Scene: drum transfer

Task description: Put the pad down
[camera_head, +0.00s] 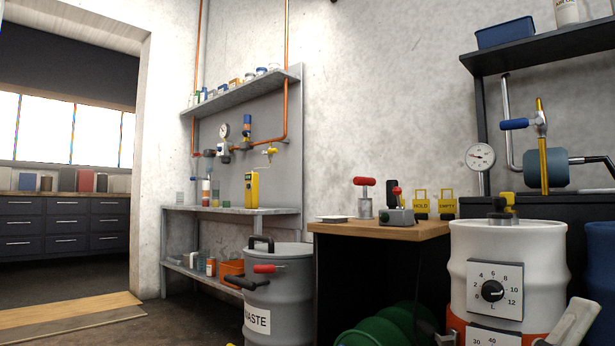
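A thin, flat white pad (335,218) lies on the left end of the wooden bench top (375,231). It seems to rest flat, and no gripper is near it. Neither of my grippers can be made out in the head view. A pale, slanted piece at the lower right edge may be part of my own arm; no fingertips show on it.
On the bench stand a red-handled tool (365,198), a grey device (397,216) and yellow HOLD (421,205) and EMPTY (447,205) tags. A white drum with a dial (465,252) stands right; a grey waste drum (290,290) stands left. Green coils (385,328) lie below.

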